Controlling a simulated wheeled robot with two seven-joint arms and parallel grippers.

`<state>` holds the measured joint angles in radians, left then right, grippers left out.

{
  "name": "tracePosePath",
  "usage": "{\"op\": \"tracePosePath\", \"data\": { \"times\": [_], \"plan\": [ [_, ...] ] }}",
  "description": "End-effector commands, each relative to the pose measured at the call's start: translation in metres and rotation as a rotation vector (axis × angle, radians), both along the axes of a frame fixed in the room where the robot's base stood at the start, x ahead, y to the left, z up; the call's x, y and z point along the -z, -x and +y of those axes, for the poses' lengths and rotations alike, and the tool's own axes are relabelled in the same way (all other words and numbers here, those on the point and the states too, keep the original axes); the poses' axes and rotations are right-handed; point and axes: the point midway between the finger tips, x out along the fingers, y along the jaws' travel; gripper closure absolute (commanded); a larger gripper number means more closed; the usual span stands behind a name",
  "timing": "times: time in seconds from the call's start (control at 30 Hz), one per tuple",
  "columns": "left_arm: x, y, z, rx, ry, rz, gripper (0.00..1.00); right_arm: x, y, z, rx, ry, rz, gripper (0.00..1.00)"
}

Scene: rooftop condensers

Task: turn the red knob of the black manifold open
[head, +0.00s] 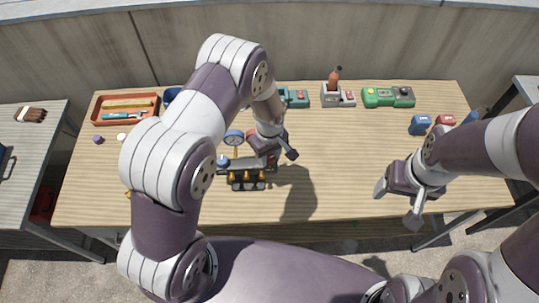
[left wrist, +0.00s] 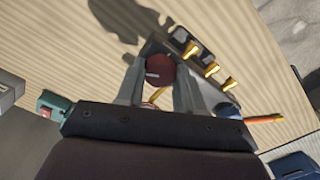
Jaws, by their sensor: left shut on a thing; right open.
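The black manifold (head: 247,183) stands on the wooden table, with brass fittings along its near side and a round gauge (head: 234,138) behind it. My left gripper (head: 274,158) is at the manifold's right end and mostly covers the red knob in the head view. In the left wrist view the red knob (left wrist: 160,70), with a pale line on its face, sits between the fingers of my left gripper (left wrist: 160,82), which is shut on it. A blue knob (left wrist: 228,110) is partly hidden behind the gripper. My right gripper (head: 397,203) is open and empty above the table's right part.
An orange tray (head: 97,113) with tools is at the back left. A grey holder with a brown bottle (head: 334,78) and a green device (head: 388,97) stand along the back. Blue and red items sit at the right. The table between manifold and right gripper is clear.

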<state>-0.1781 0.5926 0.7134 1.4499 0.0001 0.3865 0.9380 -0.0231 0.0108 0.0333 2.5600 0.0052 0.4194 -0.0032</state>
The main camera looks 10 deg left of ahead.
Motion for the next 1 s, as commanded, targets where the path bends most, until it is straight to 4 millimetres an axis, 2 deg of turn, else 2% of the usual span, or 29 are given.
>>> {"op": "tracePosePath", "data": {
  "times": [1.0],
  "plan": [
    [0.000,-0.001,0.000,-0.913,0.001,-0.002,0.94,0.014,0.000,0.000,0.000,0.000,0.000,0.27]
  ]
}}
